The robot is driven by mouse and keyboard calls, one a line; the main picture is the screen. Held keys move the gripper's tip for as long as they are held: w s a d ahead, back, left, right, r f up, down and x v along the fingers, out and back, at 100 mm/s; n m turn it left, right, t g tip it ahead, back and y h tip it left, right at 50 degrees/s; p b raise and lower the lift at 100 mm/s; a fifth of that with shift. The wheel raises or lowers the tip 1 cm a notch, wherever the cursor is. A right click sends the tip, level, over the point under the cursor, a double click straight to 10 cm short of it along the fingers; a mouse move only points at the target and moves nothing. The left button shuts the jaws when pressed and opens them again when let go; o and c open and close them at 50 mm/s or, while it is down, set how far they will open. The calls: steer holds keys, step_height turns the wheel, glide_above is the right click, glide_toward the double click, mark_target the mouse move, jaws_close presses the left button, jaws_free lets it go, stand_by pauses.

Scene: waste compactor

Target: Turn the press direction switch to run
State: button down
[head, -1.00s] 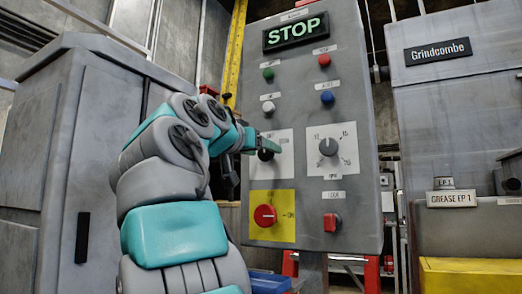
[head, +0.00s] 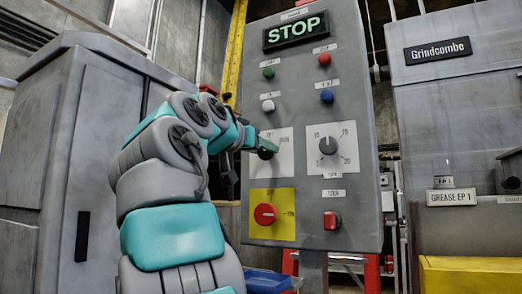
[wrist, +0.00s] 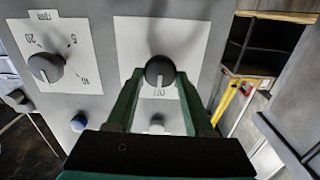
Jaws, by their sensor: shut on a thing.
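The black direction switch knob (wrist: 160,70) sits on a white plate with a small printed label beside it. In the wrist view, which shows the panel upside down, my gripper (wrist: 160,77) has one green finger on each side of the knob and is shut on it. In the head view my gripper (head: 264,146) reaches the same switch plate (head: 284,167) from the left, and the arm and fingers partly hide the knob and its markings. I cannot read which position the knob points to.
A numbered dial (head: 327,146) is right of the switch. A red rotary switch (head: 265,214) on a yellow plate is below, with a red button (head: 332,221) beside it. White (head: 268,106) and blue (head: 327,97) buttons are above. The sign (head: 296,32) reads STOP.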

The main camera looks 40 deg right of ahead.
steer(key=shift+m+p, duration=1.8)
steer(key=shift+m, duration=2.9)
steer(key=shift+s+f, duration=0.1)
steer(key=shift+c, duration=1.5)
jaws_free()
